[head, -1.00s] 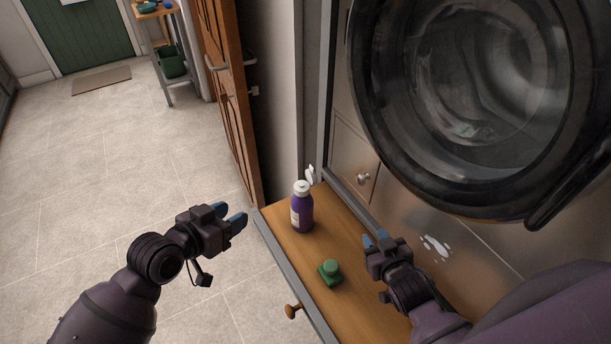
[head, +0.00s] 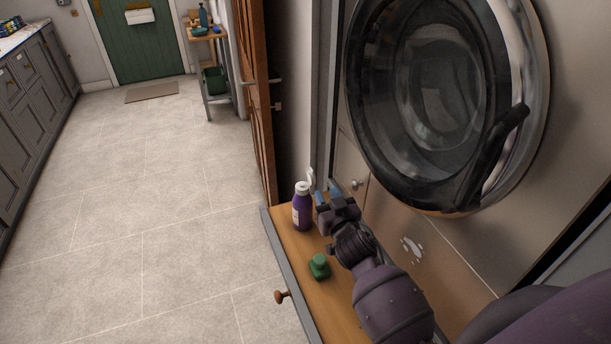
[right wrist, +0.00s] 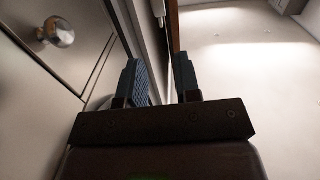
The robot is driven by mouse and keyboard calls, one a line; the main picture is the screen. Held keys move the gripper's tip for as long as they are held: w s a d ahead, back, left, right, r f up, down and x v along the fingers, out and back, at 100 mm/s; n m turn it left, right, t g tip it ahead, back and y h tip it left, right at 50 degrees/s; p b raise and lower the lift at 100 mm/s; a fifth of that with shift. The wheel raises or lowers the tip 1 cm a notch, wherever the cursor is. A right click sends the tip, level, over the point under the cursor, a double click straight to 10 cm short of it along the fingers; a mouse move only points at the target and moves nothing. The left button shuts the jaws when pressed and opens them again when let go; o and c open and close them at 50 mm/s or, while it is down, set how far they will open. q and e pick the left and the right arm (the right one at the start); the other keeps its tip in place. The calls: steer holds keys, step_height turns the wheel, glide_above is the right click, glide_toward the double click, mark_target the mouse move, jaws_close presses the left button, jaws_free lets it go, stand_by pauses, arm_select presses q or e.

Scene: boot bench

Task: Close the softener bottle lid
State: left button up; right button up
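The softener bottle (head: 302,212) is purple with a white cap and stands upright on the wooden bench top. Its white lid (head: 311,178) is flipped up at the cap's right side, toward the wall. My right gripper (head: 329,195) is just right of the bottle, with its blue fingertips near cap height; the head view does not settle whether they touch the bottle. In the right wrist view the two fingers (right wrist: 160,80) stand apart with nothing clearly between them. The bottle cannot be made out there. My left gripper is out of view.
A green object (head: 319,267) sits on the bench top (head: 327,310) in front of the bottle. The washer's round door (head: 440,110) and metal panels rise close on the right. A brown wooden door (head: 255,100) stands behind. The tiled floor at left is clear.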

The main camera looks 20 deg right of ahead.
mark_target(312, 170)
steer(key=shift+w+d, duration=0.2)
steer(key=shift+w, duration=1.65)
steer(key=shift+w+d, duration=0.2)
steer(key=shift+w, duration=1.6)
steer(key=shift+w+d, duration=0.2)
steer(key=shift+w, duration=1.65)
steer(key=shift+c, duration=0.3)
jaws_close()
